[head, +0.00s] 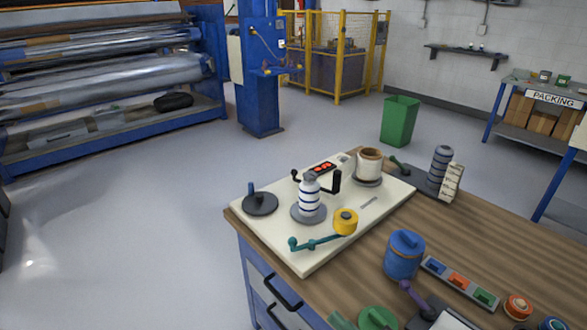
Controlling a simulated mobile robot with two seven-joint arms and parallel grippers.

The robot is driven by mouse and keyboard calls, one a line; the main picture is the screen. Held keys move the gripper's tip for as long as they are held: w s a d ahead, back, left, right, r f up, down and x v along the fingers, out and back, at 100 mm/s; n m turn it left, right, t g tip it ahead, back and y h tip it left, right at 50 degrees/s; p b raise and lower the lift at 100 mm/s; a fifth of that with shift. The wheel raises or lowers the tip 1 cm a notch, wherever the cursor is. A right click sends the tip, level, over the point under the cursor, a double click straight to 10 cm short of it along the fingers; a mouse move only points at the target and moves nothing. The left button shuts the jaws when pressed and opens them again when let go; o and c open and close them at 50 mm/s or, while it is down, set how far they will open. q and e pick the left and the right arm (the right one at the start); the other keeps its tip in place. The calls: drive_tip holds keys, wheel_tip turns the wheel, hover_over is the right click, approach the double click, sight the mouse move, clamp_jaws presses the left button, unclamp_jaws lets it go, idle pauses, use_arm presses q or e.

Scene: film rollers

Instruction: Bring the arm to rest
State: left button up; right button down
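A teal lever arm (318,242) with a ball end lies along the front edge of the cream machine plate (285,236). A yellow roller (345,221) stands at its right end. Behind it a white spool with blue bands (309,197) stands on a grey disc. A black upright bracket (336,182) stands beside the spool. A black disc with a blue peg (260,203) is at the plate's left, and a cream roll (369,164) at its back right. I cannot make out either of my grippers in the head view.
The plate rests on a wooden bench (480,255). A blue roller (404,254) with a purple lever, a strip of coloured blocks (460,282) and round pieces crowd the near right. A grey banded roller (440,165) stands behind. A green bin (400,121) is on the floor.

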drive_tip(key=s+d+f+m+h, duration=0.3)
drive_tip(key=d+f+m+h, duration=0.1)
drive_tip(key=f+m+h, duration=0.15)
drive_tip(key=s+d+f+m+h, duration=0.3)
drive_tip(key=f+m+h, duration=0.15)
drive_tip(key=f, duration=0.25)
drive_tip(key=s+d+f+m+g+h, duration=0.3)
drive_tip(key=s+f, duration=0.8)
drive_tip(key=s, duration=0.4)
drive_tip(key=d+m+g, duration=0.1)
drive_tip(key=m+g, duration=0.1)
drive_tip(key=shift+d+f+g, duration=0.2)
drive_tip(key=shift+f+g, duration=0.15)
drive_tip(key=shift+g, duration=0.05)
